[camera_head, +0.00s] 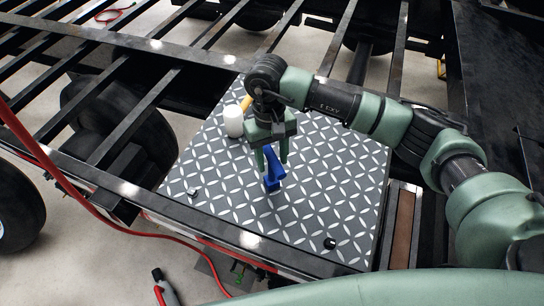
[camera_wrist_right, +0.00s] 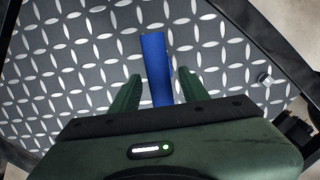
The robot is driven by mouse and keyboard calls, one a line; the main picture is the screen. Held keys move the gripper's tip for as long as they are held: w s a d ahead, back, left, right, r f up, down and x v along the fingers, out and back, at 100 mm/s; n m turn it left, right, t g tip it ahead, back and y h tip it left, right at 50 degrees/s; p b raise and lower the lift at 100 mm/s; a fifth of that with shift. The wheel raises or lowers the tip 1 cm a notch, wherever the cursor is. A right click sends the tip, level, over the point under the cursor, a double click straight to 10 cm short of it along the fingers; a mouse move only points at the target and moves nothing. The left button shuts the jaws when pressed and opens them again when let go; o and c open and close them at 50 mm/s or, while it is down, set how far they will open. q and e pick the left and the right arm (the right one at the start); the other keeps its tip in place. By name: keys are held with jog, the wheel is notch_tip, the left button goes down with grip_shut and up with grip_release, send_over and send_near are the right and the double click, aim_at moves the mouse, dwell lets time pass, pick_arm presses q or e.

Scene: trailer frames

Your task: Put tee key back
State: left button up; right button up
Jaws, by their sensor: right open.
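A blue piece (camera_head: 272,178) stands upright on the diamond-patterned metal plate, with a wider foot at its lower end. It may be the tee key, but its full shape is partly hidden by my gripper. My right gripper (camera_head: 271,162) points down over it, with its green fingers open on either side of the blue upper part. In the right wrist view the blue piece (camera_wrist_right: 156,60) runs between the two open fingers (camera_wrist_right: 159,78), with gaps on both sides. My left gripper is not in view.
On the metal plate (camera_head: 325,190) stand a white cylinder (camera_head: 233,121) and a yellow item (camera_head: 246,102) behind it. A small dark knob (camera_head: 330,243) and a small metal fitting (camera_head: 194,193) sit near the front. Black frame beams (camera_head: 130,185) border the plate. A red hose (camera_head: 90,215) hangs at left.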

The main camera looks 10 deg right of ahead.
jog(key=shift+r, duration=0.25)
jog(key=r+b, duration=0.1)
jog(key=r, duration=0.2)
jog(key=w+r+b, duration=0.1)
jog(key=r+b, duration=0.1)
jog(key=r, duration=0.2)
jog(key=r+b, duration=0.2)
jog(key=r, duration=0.1)
jog(key=shift+w+a+r, duration=0.15)
jog(key=shift+w+r, duration=0.05)
jog(key=shift+r, duration=0.65)
